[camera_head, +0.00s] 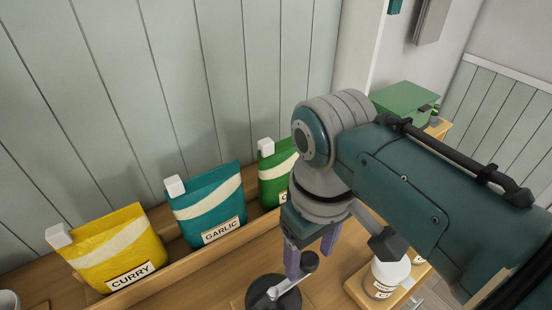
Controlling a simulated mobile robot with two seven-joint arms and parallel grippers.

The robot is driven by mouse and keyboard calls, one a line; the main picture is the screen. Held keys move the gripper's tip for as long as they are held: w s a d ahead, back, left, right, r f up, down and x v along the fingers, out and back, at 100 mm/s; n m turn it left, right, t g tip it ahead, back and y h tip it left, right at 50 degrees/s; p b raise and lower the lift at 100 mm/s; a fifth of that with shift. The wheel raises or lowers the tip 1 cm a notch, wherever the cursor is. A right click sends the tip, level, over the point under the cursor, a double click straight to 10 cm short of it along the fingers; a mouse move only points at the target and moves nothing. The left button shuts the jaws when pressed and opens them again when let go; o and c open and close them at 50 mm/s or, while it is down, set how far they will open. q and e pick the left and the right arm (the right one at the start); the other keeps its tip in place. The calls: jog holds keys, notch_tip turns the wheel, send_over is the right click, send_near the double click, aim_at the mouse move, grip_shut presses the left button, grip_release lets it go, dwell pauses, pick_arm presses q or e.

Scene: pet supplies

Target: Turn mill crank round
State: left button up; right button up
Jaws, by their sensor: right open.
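The mill (262,294) stands at the bottom edge of the head view, and only its dark round top shows. A light metal crank (289,285) reaches from it up and to the right, to a dark knob (309,261). My right gripper (310,264) points down over the crank, its two purple fingers apart. The knob shows between the fingertips. I cannot tell whether either finger touches it. The mill's lower body is cut off by the frame. My left gripper is not in view.
Yellow curry (118,249), teal garlic (207,207) and green (274,180) pouches stand in a wooden rack along the panelled wall. A white labelled jar (383,280) stands on a wooden tray at right, below my arm. A green box (404,100) is behind.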

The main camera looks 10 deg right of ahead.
grip_shut()
dwell(0.4)
dwell(0.9)
